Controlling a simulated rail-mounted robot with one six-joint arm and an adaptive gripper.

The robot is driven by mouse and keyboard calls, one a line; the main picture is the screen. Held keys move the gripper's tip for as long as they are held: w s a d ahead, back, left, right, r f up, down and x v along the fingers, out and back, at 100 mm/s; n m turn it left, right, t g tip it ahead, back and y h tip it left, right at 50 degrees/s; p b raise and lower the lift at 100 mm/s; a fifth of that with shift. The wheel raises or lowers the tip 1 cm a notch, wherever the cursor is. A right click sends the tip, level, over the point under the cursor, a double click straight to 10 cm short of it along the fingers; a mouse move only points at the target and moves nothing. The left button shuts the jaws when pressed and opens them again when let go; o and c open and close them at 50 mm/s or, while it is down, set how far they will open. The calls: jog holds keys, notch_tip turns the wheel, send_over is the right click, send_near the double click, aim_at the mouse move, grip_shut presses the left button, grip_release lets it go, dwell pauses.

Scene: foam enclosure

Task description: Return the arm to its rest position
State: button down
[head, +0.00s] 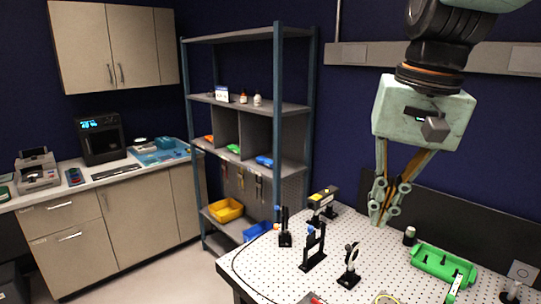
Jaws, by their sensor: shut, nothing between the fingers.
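My gripper (380,219) hangs from my arm at the right of the head view, pointing down. Its fingers are shut with nothing between them. It appears over the back part of the perforated optical table (262,270), and its height above the surface is hard to tell. The upper part of my arm runs out of the top of the frame.
Black optical mounts (314,249) and a yellow-black device (322,198) stand on the table left of my gripper. A green holder (443,264) and a small dark cylinder (409,236) are at right. A shelf rack (279,130) and a counter (110,170) stand behind at left.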

jog(key=s+f+n+t+b, duration=0.1)
jog(key=s+f, duration=0.3)
jog(key=s, duration=0.6)
jog(key=s+f+n+t+b, duration=0.1)
jog(key=s+f, duration=0.3)
jog(key=s, duration=0.5)
jog(key=shift+s+d+f+n+h+b, duration=0.15)
jog(key=shift+s+d+n+h+b, duration=0.25)
jog(key=shift+n+b, duration=0.4)
jog(key=shift+w, duration=0.1)
jog(key=shift+r+p, duration=0.8)
jog(key=shift+f, duration=0.15)
notch_tip(320, 180, down, 14)
jog(key=b, duration=1.4)
jog(key=shift+f+b, duration=0.25)
jog(key=shift+b, duration=0.15)
